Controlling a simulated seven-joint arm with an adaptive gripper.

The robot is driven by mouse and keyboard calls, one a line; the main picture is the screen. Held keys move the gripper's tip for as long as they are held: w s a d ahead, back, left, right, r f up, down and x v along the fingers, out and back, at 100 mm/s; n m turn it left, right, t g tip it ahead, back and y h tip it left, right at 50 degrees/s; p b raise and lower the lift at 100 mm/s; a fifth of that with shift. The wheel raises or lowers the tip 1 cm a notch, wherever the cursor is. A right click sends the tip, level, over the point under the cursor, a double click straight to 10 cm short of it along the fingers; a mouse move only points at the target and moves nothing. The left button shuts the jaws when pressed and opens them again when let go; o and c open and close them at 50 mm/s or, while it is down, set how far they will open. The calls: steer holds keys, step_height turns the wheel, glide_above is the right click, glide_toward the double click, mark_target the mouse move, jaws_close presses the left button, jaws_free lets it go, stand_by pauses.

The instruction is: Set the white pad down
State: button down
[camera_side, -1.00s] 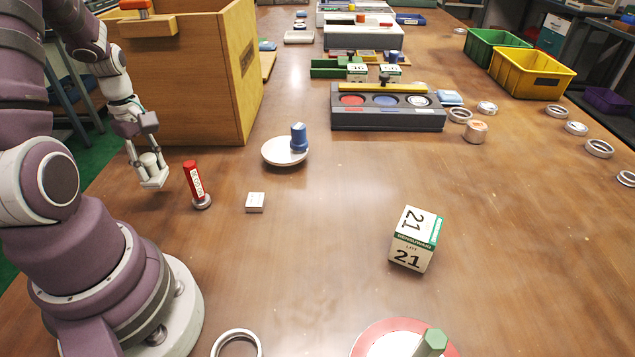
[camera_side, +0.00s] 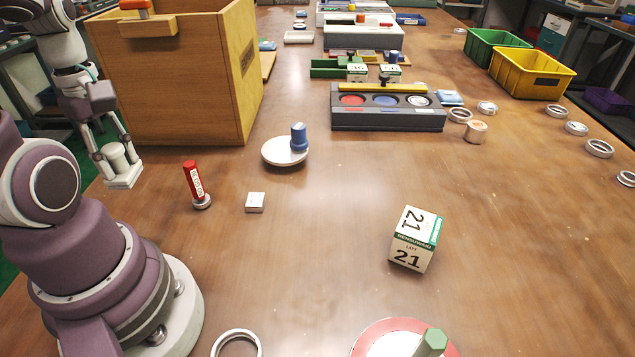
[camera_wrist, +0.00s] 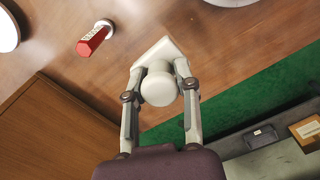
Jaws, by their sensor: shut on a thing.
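The white pad (camera_side: 124,177) is a flat white block with a round knob on top. My gripper (camera_side: 115,158) is shut on the knob, at the left of the side view between the wooden box and my base. In the wrist view my gripper (camera_wrist: 160,85) has one finger on each side of the knob, and the pad (camera_wrist: 152,53) shows beyond it. In that view the pad is near the table's edge, with green floor beside it. I cannot tell whether the pad touches the table or hangs just above it.
A red labelled post (camera_side: 194,184) stands to the pad's right, also seen in the wrist view (camera_wrist: 94,40). A large wooden box (camera_side: 180,80) stands behind. A small silver block (camera_side: 255,202) and a white dish (camera_side: 284,153) lie further right.

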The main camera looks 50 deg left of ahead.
steer(key=w+r+m, duration=0.2)
steer(key=w+m, duration=0.2)
steer(key=w, duration=0.1)
steer(key=m, duration=1.4)
glide_above(311, 214)
steer(key=f, duration=0.1)
steer(key=shift+m, duration=0.4)
step_height(311, 214, down, 13)
steer(key=shift+f, duration=0.1)
steer(key=shift+f, duration=0.15)
steer(key=c, duration=0.8)
jaws_free()
